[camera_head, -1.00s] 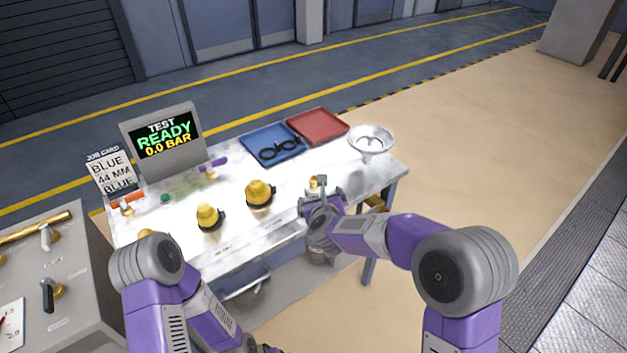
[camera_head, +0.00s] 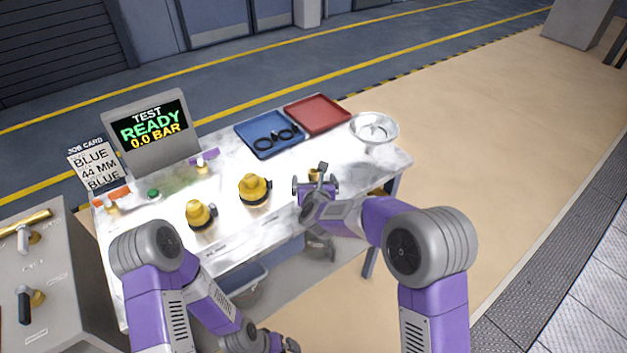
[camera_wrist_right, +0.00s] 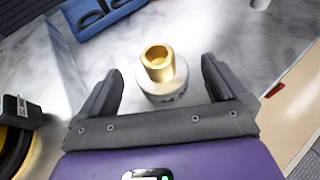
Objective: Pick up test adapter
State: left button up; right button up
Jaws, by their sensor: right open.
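A brass ring-shaped fitting on a round pale metal base, which appears to be the test adapter (camera_wrist_right: 158,63), stands upright on the worktable in the right wrist view. In the head view only its brass top (camera_head: 314,174) shows, behind my right gripper (camera_head: 316,188). My right gripper is open, with one finger on either side of the fitting in the wrist view and no clear contact. My left gripper (camera_head: 277,343) is low at the bottom edge, partly cut off, and its jaws cannot be made out.
Two yellow fittings with black parts (camera_head: 254,190) (camera_head: 200,214) stand left of my right gripper. A blue tray (camera_head: 262,148) with black rings, a red tray (camera_head: 318,114) and a white funnel-like bowl (camera_head: 373,130) are at the back. A test screen (camera_head: 152,130) reads READY.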

aim_at(313, 174)
jog(key=shift+x, duration=2.4)
jog(key=shift+r, duration=0.1)
jog(key=c, duration=1.1)
